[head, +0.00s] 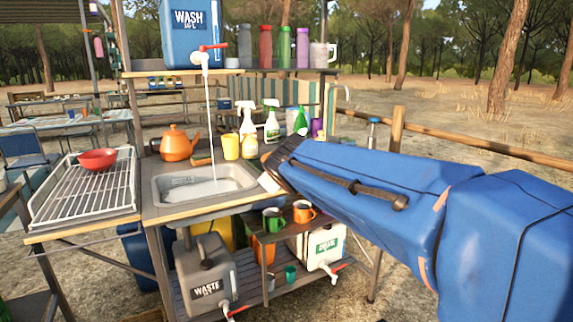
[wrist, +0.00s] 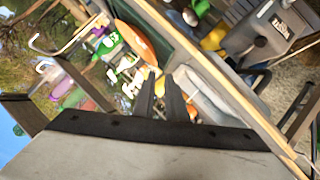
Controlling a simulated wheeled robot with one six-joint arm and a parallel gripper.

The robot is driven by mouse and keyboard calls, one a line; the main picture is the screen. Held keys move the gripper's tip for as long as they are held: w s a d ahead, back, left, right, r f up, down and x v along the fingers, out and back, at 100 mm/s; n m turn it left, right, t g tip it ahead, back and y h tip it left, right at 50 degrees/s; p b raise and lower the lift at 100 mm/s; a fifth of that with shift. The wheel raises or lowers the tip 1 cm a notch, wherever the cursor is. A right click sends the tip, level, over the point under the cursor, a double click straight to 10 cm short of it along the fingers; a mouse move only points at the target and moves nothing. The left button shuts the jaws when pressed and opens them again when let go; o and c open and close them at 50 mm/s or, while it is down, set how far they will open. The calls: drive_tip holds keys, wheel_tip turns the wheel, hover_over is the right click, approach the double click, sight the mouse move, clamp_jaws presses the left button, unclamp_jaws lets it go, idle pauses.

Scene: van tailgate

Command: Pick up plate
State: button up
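In the wrist view an orange, flat oval thing (wrist: 135,42), which looks like a plate seen at a slant, lies on the counter beside the sink. I cannot make out this plate in the head view, where my arm covers that part of the counter. My gripper (wrist: 161,78) shows in the wrist view as two dark fingers with a narrow gap and nothing clear between them. Its tips appear near the sink's edge, apart from the orange thing. In the head view my blue-covered arm reaches in from the right and hides the fingers.
The sink (head: 158,197) has water running into it from the blue wash container (head: 193,30). An orange kettle (head: 176,143), yellow cup (head: 231,146) and spray bottles (head: 271,122) stand behind it. A red bowl (head: 97,159) sits on the wire rack (head: 82,188). A shelf overhangs the counter.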

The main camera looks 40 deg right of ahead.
drive_tip(key=w+d+r+n+t+y, duration=0.1)
drive_tip(key=w+d+r+n+t, duration=0.4)
drive_tip(key=d+r+n, duration=0.65)
drive_tip(key=s+d+f+n+g+y, duration=0.5)
drive_tip(key=s+d+f+y, duration=0.1)
drive_tip(key=s+d+f, duration=0.35)
drive_tip(key=shift+m, duration=0.25)
drive_tip(key=x, duration=1.7)
drive_tip(key=shift+w+d+r, duration=0.25)
drive_tip(key=shift+r, duration=0.1)
clamp_jaws()
drive_tip(key=shift+r, duration=0.1)
